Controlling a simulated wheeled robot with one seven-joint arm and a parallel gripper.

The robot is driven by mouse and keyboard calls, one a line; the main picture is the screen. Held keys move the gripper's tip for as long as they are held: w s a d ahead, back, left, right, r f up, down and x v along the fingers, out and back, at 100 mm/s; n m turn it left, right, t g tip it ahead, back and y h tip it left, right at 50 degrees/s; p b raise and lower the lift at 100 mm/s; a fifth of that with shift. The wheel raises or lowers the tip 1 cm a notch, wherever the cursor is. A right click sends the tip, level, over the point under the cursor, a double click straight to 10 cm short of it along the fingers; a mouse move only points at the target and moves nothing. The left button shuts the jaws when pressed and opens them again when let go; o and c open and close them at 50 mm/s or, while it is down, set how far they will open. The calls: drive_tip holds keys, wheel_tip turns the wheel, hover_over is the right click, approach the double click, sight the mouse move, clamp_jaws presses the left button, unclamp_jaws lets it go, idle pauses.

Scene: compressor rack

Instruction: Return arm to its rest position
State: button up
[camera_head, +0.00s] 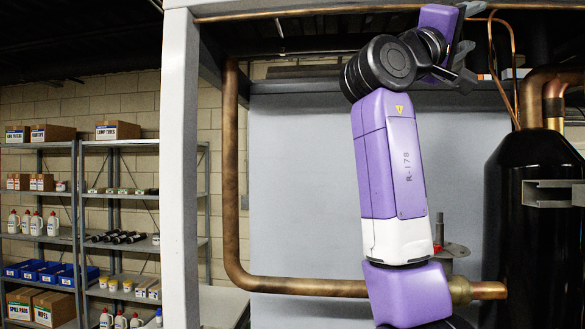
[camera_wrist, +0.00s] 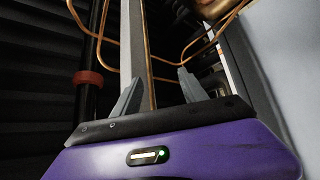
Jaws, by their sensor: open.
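My purple and black arm (camera_head: 392,160) stands raised in the middle of the head view, in front of a grey panel. My gripper (camera_head: 469,32) is at its top end, close to the copper pipes at the upper right. In the wrist view my gripper (camera_wrist: 160,82) shows two grey fingers spread apart with nothing between them. A pale post and thin copper tubes show beyond the fingers. I cannot tell the exact distance from the fingers to them.
A pale frame post (camera_head: 180,165) stands left of my arm, with a thick copper pipe (camera_head: 231,180) beside it. A black compressor tank (camera_head: 535,225) stands at the right. Stocked shelves (camera_head: 120,195) line the left wall. A red-collared dark pipe (camera_wrist: 88,78) shows in the wrist view.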

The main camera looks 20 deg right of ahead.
drive_tip(key=w+a+f+n+t+y, duration=0.2)
drive_tip(key=w+a+f+n+t, duration=0.15)
drive_tip(key=w+f+t, duration=0.55)
drive_tip(key=w+a+f+n+t+y, duration=0.25)
drive_tip(key=w+f+n+t, duration=0.35)
drive_tip(key=f, duration=0.4)
drive_tip(key=a+f+n+t+y, duration=0.1)
drive_tip(key=a+f+t+y, duration=0.4)
drive_tip(key=f, duration=0.8)
drive_tip(key=a+f+n+t+y, duration=0.2)
drive_tip(key=a+f+y, duration=0.45)
drive_tip(key=f, duration=0.55)
drive_tip(key=s+a+f+m+y, duration=0.1)
drive_tip(key=s+a+f+y, duration=0.25)
drive_tip(key=s+f, duration=0.55)
drive_tip(key=s+a+f+m+y, duration=0.2)
drive_tip(key=s+a+f+y, duration=0.15)
drive_tip(key=s+f, duration=0.55)
drive_tip(key=s+a+f+m+g, duration=0.1)
drive_tip(key=s+f+g, duration=0.1)
drive_tip(key=s+f, duration=0.3)
drive_tip(key=s+a+f+g, duration=0.1)
drive_tip(key=s+f+g, duration=0.2)
drive_tip(key=s, duration=1)
drive_tip(key=s+a+f+m+g, duration=0.1)
drive_tip(key=s+f+g, duration=0.1)
drive_tip(key=s+f, duration=0.5)
drive_tip(key=shift+s+a+m+g+y, duration=0.3)
drive_tip(key=shift+s+a+m+y, duration=0.1)
drive_tip(key=shift+s, duration=0.85)
